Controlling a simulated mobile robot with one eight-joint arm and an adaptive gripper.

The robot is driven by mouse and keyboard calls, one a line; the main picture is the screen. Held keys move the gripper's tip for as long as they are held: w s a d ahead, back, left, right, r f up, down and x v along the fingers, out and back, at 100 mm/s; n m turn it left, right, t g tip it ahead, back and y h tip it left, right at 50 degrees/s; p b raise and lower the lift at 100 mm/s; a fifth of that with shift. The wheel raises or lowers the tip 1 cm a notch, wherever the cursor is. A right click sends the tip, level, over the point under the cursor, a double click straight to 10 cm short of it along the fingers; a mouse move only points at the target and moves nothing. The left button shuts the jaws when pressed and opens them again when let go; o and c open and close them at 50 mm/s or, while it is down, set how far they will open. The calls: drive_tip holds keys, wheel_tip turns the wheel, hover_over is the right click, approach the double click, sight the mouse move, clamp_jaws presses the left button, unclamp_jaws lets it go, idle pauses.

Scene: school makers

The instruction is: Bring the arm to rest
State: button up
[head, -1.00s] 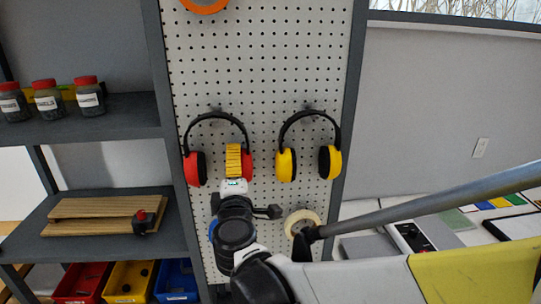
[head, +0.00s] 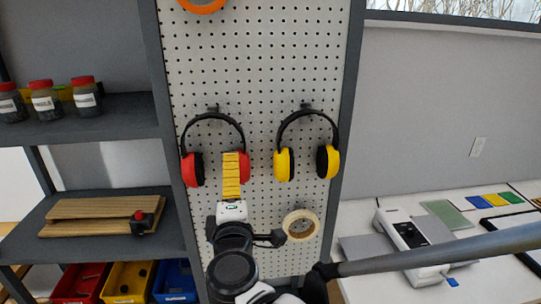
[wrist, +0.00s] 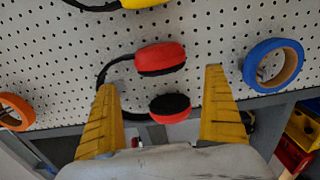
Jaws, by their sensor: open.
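My gripper (head: 231,154) is raised in front of the white pegboard (head: 262,70). In the head view its yellow fingers overlap the right cup of the red earmuffs (head: 193,170), which hang on a peg. In the wrist view my gripper (wrist: 160,78) is open, with its two fingers spread wide and nothing held between them. The red earmuffs' cups (wrist: 160,56) show beyond the gap, apart from the fingers as far as I can see. My arm reaches up from the bottom of the head view.
Yellow earmuffs (head: 284,165) and a tan tape roll (head: 300,224) hang to the right. A blue tape roll (wrist: 273,65) shows in the wrist view. Shelves (head: 90,125) with jars and bins stand left. A white table (head: 365,215) with a white device (head: 408,240) is at right.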

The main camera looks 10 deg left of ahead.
drive_tip(key=s, duration=0.4)
drive_tip(key=s+d+f+m+g+h+b, duration=0.1)
drive_tip(key=d+f+m+g+h+b, duration=0.3)
drive_tip(key=d, duration=1)
drive_tip(key=d+f+m+g+h+p, duration=0.1)
drive_tip(key=d+f+m+g+h, duration=0.15)
drive_tip(key=d+f+m, duration=0.75)
drive_tip(key=s+d+f+m+g+y+b, duration=0.2)
drive_tip(key=s+d+m, duration=0.4)
drive_tip(key=s+d, duration=0.3)
drive_tip(key=s+f+g, duration=0.1)
drive_tip(key=s+g, duration=0.1)
drive_tip(key=shift+s+d+f+m, duration=0.15)
drive_tip(key=shift+s+f+m, duration=0.2)
drive_tip(key=shift+s+m, duration=0.05)
